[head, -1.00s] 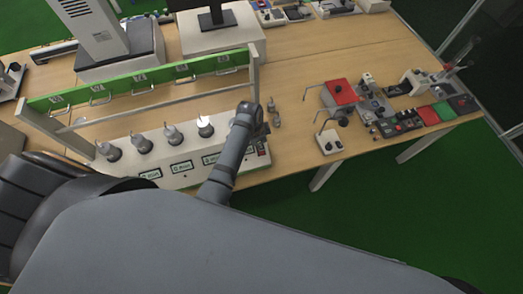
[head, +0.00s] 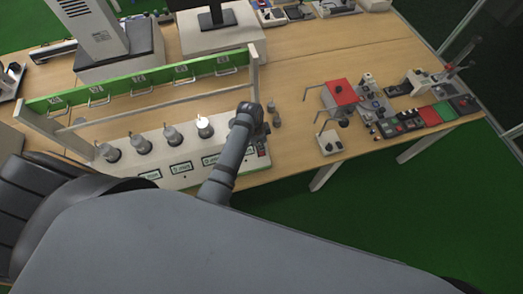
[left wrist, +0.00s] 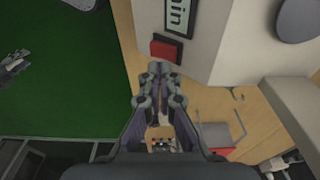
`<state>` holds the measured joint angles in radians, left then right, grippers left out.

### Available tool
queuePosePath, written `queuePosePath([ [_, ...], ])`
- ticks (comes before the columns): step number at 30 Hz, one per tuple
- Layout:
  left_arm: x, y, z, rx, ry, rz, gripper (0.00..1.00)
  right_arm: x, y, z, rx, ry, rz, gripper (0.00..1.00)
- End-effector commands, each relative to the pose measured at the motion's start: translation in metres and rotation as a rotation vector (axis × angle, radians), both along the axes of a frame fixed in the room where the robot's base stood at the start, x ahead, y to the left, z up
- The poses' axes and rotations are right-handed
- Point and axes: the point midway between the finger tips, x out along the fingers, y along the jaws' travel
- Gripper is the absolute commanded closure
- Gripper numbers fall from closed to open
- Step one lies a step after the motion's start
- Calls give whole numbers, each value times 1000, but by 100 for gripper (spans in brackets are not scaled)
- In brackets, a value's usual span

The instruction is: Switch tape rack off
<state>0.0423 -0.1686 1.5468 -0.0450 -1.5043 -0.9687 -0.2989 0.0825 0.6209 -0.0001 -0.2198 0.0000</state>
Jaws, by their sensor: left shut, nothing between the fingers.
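The tape rack (head: 190,172) is a long white unit at the front left of the table, with a row of grey cylinders on top and dark labels on its front. A small red switch (head: 263,151) sits at the right end of its front. A grey gripper (left wrist: 12,62), apparently my right, shows at the left edge.
A white frame with a green hook panel (head: 145,82) stands behind the cylinders. A red-topped device (head: 340,92) and several switch boxes stand farther right. Bare wooden table (head: 300,70) lies between.

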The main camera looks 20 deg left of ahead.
Motion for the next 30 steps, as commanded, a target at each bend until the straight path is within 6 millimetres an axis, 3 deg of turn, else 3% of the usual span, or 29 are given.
queuePosePath([
  [30, 0, 0, -13, 0, 0, 0, 100, -2, 4, -7, 5, 3, -2, 60],
])
